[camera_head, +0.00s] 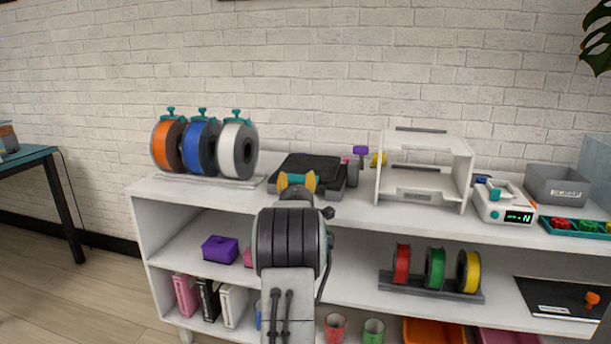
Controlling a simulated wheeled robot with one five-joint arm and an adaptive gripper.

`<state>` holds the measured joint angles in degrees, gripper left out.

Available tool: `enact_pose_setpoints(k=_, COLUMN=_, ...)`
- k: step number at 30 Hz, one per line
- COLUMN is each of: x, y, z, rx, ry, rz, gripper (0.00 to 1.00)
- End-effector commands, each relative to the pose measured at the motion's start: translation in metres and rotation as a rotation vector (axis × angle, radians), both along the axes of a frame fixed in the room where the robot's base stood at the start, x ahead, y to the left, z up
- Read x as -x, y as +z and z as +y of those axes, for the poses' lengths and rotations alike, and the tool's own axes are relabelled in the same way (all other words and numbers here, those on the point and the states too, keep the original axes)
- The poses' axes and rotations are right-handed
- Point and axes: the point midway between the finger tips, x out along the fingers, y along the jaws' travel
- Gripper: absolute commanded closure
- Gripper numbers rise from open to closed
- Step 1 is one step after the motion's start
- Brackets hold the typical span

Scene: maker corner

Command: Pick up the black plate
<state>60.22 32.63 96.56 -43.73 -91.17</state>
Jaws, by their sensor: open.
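A flat black plate (310,163) lies on the white top of the shelf unit, between the filament spools and the white frame. My gripper (296,193) is at the end of my raised arm, in front of the plate in the picture. It is open, and I see nothing held in it. I cannot tell the gap between gripper and plate.
Orange, blue and white spools (203,148) stand left of the plate. A white open frame (424,168) stands right of it, then a device with a green display (503,205) and a grey bin (556,184). Lower shelves hold small spools (435,268) and a purple box (220,249).

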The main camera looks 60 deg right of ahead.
Motion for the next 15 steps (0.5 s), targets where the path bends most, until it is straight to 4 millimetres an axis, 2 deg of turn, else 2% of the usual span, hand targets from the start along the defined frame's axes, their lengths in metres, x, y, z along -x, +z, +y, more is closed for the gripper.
enact_pose_setpoints(k=1, x=0.000, y=-0.013, z=0.000, rx=-0.003, ry=0.001, rz=0.002, gripper=0.41)
enact_pose_setpoints(k=3, x=-0.001, y=-0.020, z=0.000, rx=-0.001, ry=0.001, rz=0.000, gripper=0.41)
enact_pose_setpoints(k=9, x=-0.008, y=-0.014, z=-0.013, rx=0.000, ry=0.001, rz=-0.001, gripper=0.41)
enact_pose_setpoints(k=15, x=-0.010, y=-0.013, z=-0.017, rx=-0.001, ry=0.001, rz=0.000, gripper=0.41)
